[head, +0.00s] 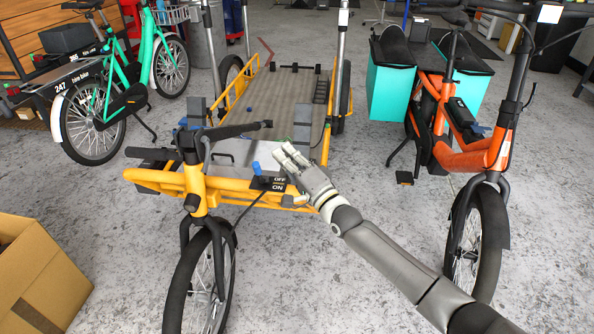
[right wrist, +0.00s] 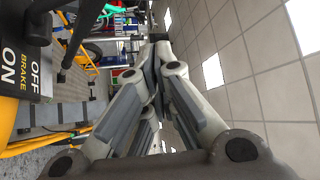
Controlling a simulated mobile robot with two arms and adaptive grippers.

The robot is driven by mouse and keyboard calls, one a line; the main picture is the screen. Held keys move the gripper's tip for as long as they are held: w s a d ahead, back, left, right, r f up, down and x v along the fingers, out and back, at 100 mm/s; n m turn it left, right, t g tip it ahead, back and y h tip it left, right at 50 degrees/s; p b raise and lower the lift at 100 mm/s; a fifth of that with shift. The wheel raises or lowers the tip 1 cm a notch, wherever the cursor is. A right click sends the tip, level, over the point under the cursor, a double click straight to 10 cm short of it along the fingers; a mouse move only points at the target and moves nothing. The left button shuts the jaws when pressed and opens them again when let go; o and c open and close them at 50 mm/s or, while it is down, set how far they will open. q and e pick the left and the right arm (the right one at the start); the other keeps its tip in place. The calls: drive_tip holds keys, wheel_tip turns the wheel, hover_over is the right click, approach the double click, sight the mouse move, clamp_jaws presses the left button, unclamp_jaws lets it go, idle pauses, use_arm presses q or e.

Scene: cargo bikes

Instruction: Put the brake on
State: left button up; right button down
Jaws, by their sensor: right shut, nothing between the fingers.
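The yellow cargo bike (head: 195,182) stands in the middle of the head view. Its small black brake plate (head: 279,184) carries the words OFF and ON; in the right wrist view the plate (right wrist: 22,72) reads OFF, BRAKE, ON at the left edge. A brake lever with a blue tip (head: 256,168) rises just left of the plate; I cannot tell its setting for sure. My right gripper (head: 289,152) is shut and empty, just right of and above the lever, apart from it. Its fingers also show in the right wrist view (right wrist: 156,55). My left gripper is out of view.
The bike's flat cargo bed (head: 280,95) lies behind the plate. An orange bike (head: 478,155) with turquoise bags stands at right, a green bike (head: 118,80) at back left. A cardboard box (head: 45,265) is at front left. The floor between is clear.

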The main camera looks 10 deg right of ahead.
sight(261, 173)
drive_tip(key=s+a, duration=0.1)
drive_tip(key=s+a+f, duration=0.1)
drive_tip(key=a, duration=0.1)
drive_tip(key=shift+a, duration=0.1)
drive_tip(key=shift+f, duration=0.1)
idle(0.5)
drive_tip(key=shift+s+b, duration=0.1)
drive_tip(key=shift+b, duration=0.2)
